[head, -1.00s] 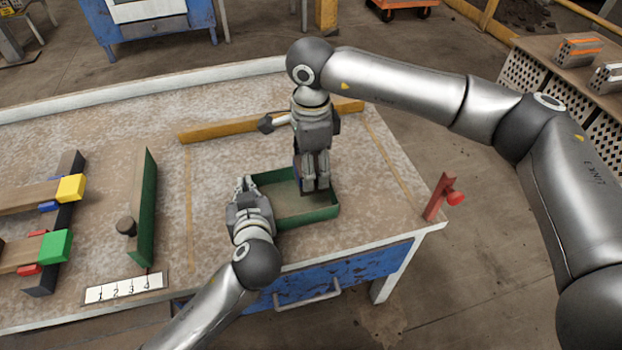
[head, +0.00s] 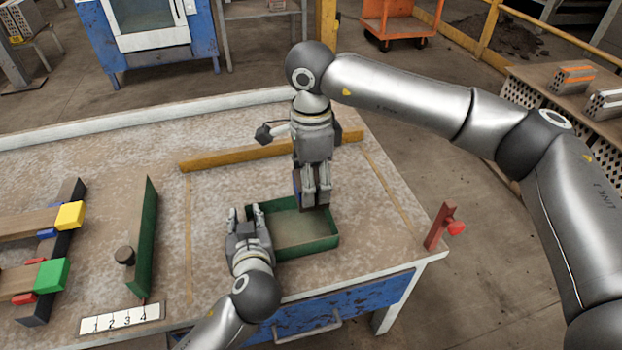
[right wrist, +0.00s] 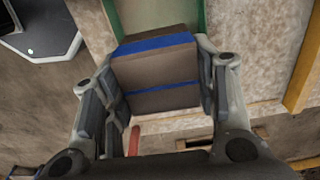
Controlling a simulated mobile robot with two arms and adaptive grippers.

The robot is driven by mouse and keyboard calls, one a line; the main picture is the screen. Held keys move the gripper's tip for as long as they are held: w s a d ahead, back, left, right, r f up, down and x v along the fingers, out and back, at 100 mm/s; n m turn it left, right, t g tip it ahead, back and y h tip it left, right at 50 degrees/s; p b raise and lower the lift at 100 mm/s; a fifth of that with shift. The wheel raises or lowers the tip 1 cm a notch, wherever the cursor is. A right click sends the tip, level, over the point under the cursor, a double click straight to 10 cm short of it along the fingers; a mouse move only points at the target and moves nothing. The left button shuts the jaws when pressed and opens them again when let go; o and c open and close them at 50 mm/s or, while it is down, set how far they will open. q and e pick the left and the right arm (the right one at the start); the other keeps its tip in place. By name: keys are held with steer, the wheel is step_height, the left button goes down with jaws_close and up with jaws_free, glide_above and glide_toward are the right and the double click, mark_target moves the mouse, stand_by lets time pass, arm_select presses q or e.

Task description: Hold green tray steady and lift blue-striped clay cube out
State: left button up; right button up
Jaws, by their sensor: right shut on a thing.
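The clay cube (right wrist: 156,70), brown with two blue stripes, sits between the fingers of my right gripper (head: 315,202), which is shut on it. In the head view the fingers hide most of the cube. They are above the far part of the green tray (head: 308,247), and the cube appears raised off the tray's floor. In the right wrist view a green tray wall (right wrist: 190,14) shows beyond the cube. My left gripper (head: 248,212) is at the tray's left wall with its fingers spread apart. I cannot tell whether it touches the wall.
A yellow-brown wooden bar (head: 240,151) lies behind the tray. A red clamp (head: 441,228) stands at the table's right edge. A green panel (head: 144,235) and a frame with coloured blocks (head: 55,245) are at left. Bare tabletop lies between panel and tray.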

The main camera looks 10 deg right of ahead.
arm_select(q)
steer(key=v, duration=1.2)
steer(key=shift+s+f, duration=0.1)
arm_select(e)
steer(key=shift+s, duration=0.1)
